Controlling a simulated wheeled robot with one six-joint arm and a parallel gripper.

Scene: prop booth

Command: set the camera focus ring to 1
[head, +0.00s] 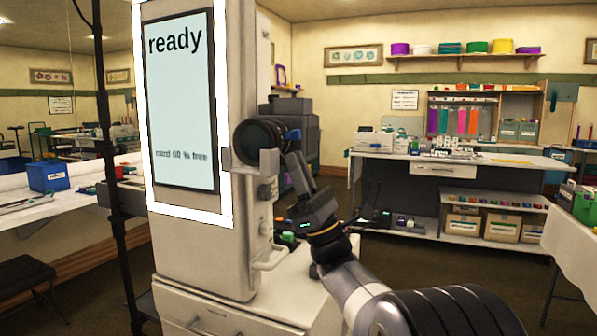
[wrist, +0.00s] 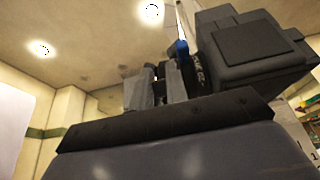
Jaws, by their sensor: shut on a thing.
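The camera's dark round lens with its focus ring (head: 258,143) sticks out from the side of the pale booth cabinet. A small blue tab (head: 294,135) stands on the ring's right side; it also shows in the wrist view (wrist: 182,47). My gripper (head: 292,155) is at the ring's right edge, shut on the ring at or near the blue tab. In the wrist view the two grey fingers (wrist: 160,80) reach up to the dark ring (wrist: 197,72). White marks on the ring are partly visible there but not clearly readable. The exact contact is hidden.
The cabinet's lit screen (head: 181,100) reads "ready" and "card 60 % free". A knob (head: 264,191) and a handle (head: 271,259) are below the lens. A dark pole (head: 107,150) stands at left. A shelved workbench (head: 440,165) is behind; the floor between is open.

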